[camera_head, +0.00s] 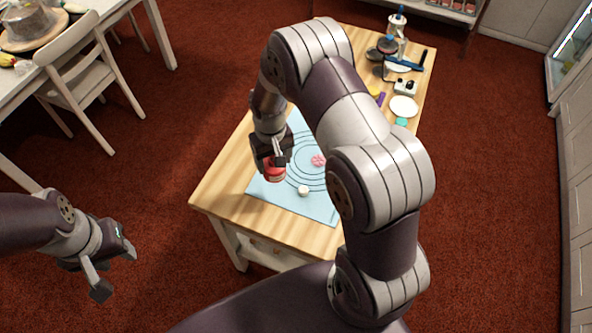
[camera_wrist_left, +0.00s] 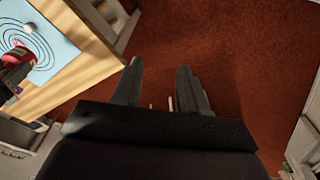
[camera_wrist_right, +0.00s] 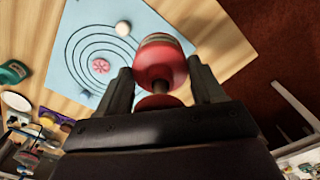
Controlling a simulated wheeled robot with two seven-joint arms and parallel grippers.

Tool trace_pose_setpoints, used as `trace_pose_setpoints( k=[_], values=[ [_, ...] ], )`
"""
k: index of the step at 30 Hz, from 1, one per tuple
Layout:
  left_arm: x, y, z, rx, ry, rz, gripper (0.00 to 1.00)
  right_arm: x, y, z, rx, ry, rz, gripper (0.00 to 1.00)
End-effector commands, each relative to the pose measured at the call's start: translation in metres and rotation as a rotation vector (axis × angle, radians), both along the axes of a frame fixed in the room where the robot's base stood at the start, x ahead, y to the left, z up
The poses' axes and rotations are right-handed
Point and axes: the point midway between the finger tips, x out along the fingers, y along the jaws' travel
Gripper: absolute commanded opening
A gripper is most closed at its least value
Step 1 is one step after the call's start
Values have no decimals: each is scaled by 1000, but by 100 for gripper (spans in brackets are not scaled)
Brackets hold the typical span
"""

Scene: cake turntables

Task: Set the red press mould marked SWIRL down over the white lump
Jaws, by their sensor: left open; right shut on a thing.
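The red press mould (camera_head: 275,174) is held by my right gripper (camera_head: 272,158), which is shut on it above the left part of the blue mat (camera_head: 322,212). The mould also fills the middle of the right wrist view (camera_wrist_right: 160,66), between the fingers; no marking on it is readable. The white lump (camera_head: 303,190) lies on the mat, to the right of and nearer than the mould, apart from it. It also shows in the right wrist view (camera_wrist_right: 123,28). My left gripper (camera_head: 116,267) is open and empty, off the table over the red floor.
A pink patterned piece (camera_head: 318,160) lies within the mat's printed rings. Bottles, white discs (camera_head: 404,107) and tools crowd the wooden table's (camera_head: 226,182) far end. My right arm hides part of the table. A chair (camera_head: 85,80) stands at left.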

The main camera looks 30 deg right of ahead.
Motion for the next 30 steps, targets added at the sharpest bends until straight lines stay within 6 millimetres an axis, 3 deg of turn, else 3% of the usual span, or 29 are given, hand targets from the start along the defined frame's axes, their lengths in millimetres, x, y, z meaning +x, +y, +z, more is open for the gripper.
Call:
trace_pose_setpoints(
  k=[1, 5, 11, 14, 18, 30],
  values=[
    [0, 0, -17, 0, -1, 0, 52, 0, 0, -17, 0, 0, -1, 31],
    [0, 0, -22, 0, 0, 0, 93, -1, -13, -28, 0, 1, -97, 31],
    [0, 0, -16, 0, -1, 0, 93, -9, -59, -44, -2, -1, -468, 31],
    [0, 0, -27, 0, -1, 0, 93, -14, -74, -62, -2, -2, -598, 31],
    [0, 0, -47, 0, 0, 0, 93, -15, -77, -85, -2, -3, -635, 31],
    [0, 0, -68, 0, -1, 0, 93, -14, -77, -109, -2, -5, -630, 31]
  ],
)
